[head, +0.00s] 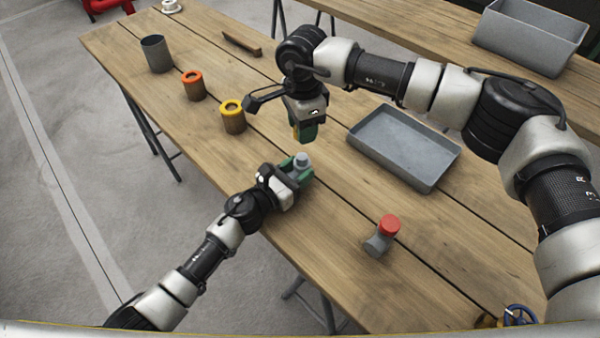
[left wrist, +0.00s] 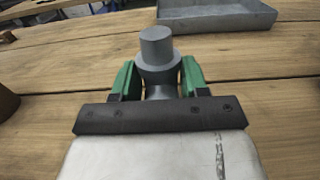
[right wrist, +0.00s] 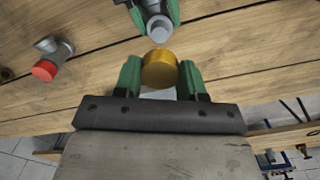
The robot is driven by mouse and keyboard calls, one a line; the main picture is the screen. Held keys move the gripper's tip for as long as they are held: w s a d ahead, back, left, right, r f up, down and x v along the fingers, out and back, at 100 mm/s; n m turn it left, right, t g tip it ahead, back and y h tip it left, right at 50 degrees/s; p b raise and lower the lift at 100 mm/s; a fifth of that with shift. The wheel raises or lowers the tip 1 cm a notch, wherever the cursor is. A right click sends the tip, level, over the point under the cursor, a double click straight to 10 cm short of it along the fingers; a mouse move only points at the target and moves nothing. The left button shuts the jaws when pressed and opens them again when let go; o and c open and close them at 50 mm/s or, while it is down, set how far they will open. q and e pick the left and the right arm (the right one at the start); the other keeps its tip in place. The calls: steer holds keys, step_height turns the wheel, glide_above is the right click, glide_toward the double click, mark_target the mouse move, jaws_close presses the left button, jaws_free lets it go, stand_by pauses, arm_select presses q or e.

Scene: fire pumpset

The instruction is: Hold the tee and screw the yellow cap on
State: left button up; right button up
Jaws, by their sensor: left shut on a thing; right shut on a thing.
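The grey tee (head: 301,160) stands in my left gripper (head: 298,174), low over the table. In the left wrist view, the green fingers are shut on the tee (left wrist: 157,62), with its plain round end upward. My right gripper (head: 307,135) is above and slightly behind it. It is shut on the yellow cap (right wrist: 159,68), which sits between its green fingers in the right wrist view. There the tee's end (right wrist: 159,28) shows just beyond the cap, with a gap in the picture. The cap is apart from the tee in the head view.
A grey fitting with a red cap (head: 388,224) lies front right. A grey tray (head: 437,171) is right of the grippers.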

mark_target(302, 156)
steer(key=shift+f, duration=2.45)
steer(key=shift+f, duration=0.1)
steer(key=shift+f, duration=0.8)
steer(key=shift+f, duration=0.6)
